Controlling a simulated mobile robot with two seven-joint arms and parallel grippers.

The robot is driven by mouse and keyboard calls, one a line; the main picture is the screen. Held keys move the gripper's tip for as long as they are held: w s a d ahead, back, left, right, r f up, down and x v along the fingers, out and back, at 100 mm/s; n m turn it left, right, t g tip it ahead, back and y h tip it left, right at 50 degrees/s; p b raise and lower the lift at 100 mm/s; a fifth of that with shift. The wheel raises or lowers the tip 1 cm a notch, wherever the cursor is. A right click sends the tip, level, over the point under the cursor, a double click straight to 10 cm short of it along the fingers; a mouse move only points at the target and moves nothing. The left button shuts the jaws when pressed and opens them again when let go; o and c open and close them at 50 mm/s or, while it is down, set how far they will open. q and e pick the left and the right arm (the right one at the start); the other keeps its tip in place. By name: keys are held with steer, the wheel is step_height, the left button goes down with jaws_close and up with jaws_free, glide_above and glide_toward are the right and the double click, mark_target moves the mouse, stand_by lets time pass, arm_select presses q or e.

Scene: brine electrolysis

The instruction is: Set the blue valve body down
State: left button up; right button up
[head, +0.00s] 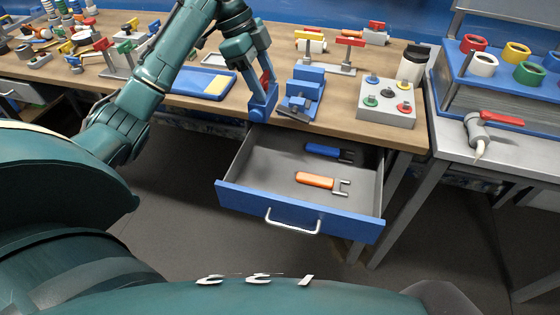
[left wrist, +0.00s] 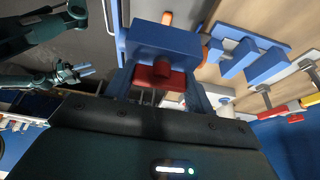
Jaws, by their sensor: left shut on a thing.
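The blue valve body (head: 262,103) is in my left gripper (head: 258,80), at the front edge of the wooden bench, above the open drawer's back left corner. A red part (head: 266,78) shows between the fingers. In the left wrist view, the blue body (left wrist: 165,38) fills the space beyond the fingers, with the red part (left wrist: 158,76) between them. I cannot tell whether the body touches the bench. My right gripper (left wrist: 84,71) shows small at the left of the left wrist view; its opening is unclear.
A blue stepped fixture (head: 302,92) stands just right of the valve body. A grey box with coloured knobs (head: 387,102) is further right. A blue tray (head: 200,82) lies left. The drawer (head: 250,165) below is open, holding a blue tool (head: 325,151) and an orange tool (head: 314,180).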

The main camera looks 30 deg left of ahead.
arm_select(q)
step_height(320, 180, down, 24)
steer(key=shift+r+b, duration=0.25)
steer(key=shift+b, duration=0.2)
steer(key=o, duration=1.4)
steer(key=shift+f, duration=0.15)
steer(key=shift+o, duration=0.2)
steer(key=v, duration=1.2)
